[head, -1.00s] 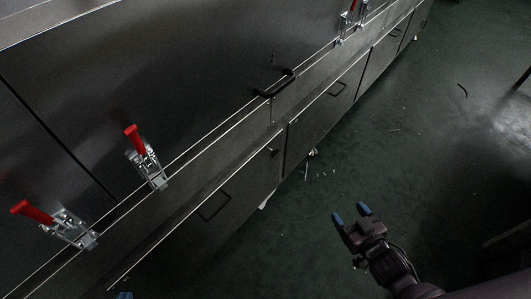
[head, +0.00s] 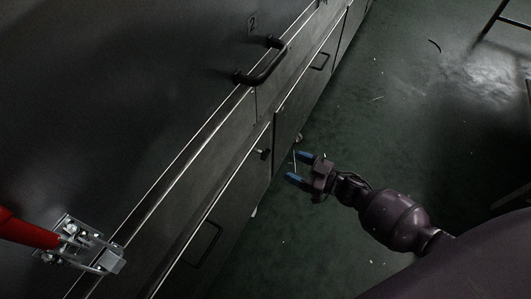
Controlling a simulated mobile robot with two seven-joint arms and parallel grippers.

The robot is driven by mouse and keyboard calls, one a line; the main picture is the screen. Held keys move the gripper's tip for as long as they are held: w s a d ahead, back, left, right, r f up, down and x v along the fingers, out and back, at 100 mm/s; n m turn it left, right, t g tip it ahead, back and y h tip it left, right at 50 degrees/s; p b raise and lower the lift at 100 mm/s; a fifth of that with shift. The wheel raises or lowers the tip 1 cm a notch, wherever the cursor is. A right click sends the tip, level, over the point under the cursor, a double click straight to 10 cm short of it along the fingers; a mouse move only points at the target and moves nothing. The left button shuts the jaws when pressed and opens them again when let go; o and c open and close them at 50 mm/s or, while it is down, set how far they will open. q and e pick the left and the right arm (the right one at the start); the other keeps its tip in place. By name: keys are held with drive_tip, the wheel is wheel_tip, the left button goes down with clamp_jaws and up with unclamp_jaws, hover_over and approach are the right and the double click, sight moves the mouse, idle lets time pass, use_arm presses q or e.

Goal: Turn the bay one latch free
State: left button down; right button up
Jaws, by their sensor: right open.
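A toggle latch with a red handle (head: 28,231) and a bright metal body (head: 88,246) is at the lower left in the head view, on the edge of the dark dryer panel. The left edge of the view cuts off the handle's end. The handle lies out to the left, over the panel. No number shows beside the latch, so I cannot tell its bay. My right gripper (head: 300,168) is open and empty, with blue fingertips, over the floor in front of the lower drawers, well to the right of the latch. My left gripper is out of view.
A black bar handle (head: 264,62) stands out from the panel below a number 2 label (head: 253,22). Lower fronts carry a thin handle (head: 203,244) and a small dark knob (head: 264,153). The green floor (head: 400,120) is mostly open, with small scraps. A dark frame (head: 497,22) stands upper right.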

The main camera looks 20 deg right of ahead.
sight(268, 155)
drive_tip(key=b+x, duration=0.1)
drive_tip(key=x, duration=0.7)
drive_tip(key=shift+f+b, duration=0.15)
drive_tip(key=shift+b, duration=0.15)
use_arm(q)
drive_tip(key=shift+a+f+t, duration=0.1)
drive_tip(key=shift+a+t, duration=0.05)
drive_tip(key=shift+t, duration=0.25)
use_arm(e)
drive_tip(key=shift+w+a, duration=0.4)
drive_tip(key=shift+w, duration=0.05)
drive_tip(key=shift+c, duration=0.3)
drive_tip(key=c, duration=0.9)
drive_tip(key=shift+o, duration=0.2)
